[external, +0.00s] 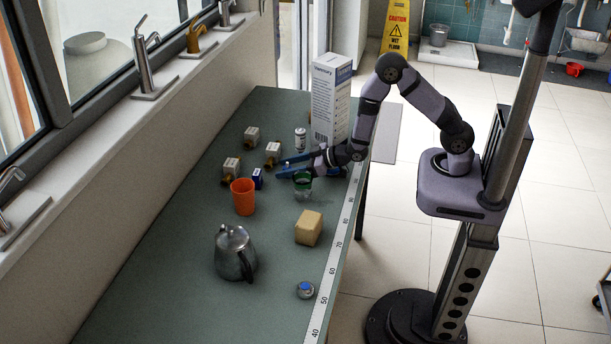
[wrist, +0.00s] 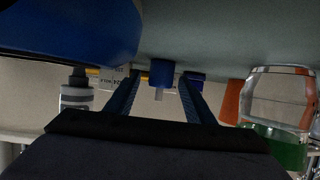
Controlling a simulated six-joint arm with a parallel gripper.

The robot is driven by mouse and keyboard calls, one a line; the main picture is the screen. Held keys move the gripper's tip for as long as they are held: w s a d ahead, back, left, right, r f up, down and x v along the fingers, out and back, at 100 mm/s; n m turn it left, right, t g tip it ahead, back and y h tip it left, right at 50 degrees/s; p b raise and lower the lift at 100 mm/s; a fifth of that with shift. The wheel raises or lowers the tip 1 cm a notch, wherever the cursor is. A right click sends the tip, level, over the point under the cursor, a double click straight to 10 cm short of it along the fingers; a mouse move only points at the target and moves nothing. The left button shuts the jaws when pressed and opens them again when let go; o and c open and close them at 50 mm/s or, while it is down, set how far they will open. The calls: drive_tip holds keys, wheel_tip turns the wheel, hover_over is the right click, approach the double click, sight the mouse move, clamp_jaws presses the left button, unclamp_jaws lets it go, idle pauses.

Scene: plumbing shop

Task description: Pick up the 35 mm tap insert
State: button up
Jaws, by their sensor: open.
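A blue cylinder with a grey stem (wrist: 160,76), which looks like the tap insert, shows in the wrist view between and ahead of my fingers. Its size marking cannot be read. My gripper (external: 285,168) is open and low over the table, pointing left toward the window; in the wrist view its two fingers (wrist: 161,84) stand apart, with nothing visibly held. The external view does not show the insert clearly; my gripper may hide it. A small blue box (external: 257,178) sits left of my gripper, and a dark blue shape (wrist: 195,76) shows beside the cylinder.
White blocks with brass-coloured parts (external: 251,136) (external: 272,151) (external: 230,167) lie beyond. An orange cup (external: 243,197), green glass (external: 303,187), small bottle (external: 300,139) and tall box (external: 331,100) stand nearby. A teapot (external: 234,253), tan block (external: 309,228) and blue-topped round item (external: 305,290) are nearer.

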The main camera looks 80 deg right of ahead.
drive_tip(key=shift+c, duration=0.7)
drive_tip(key=c, duration=1)
drive_tip(key=shift+r, duration=0.1)
drive_tip(key=shift+r+b, duration=0.5)
drive_tip(key=shift+r, duration=4.45)
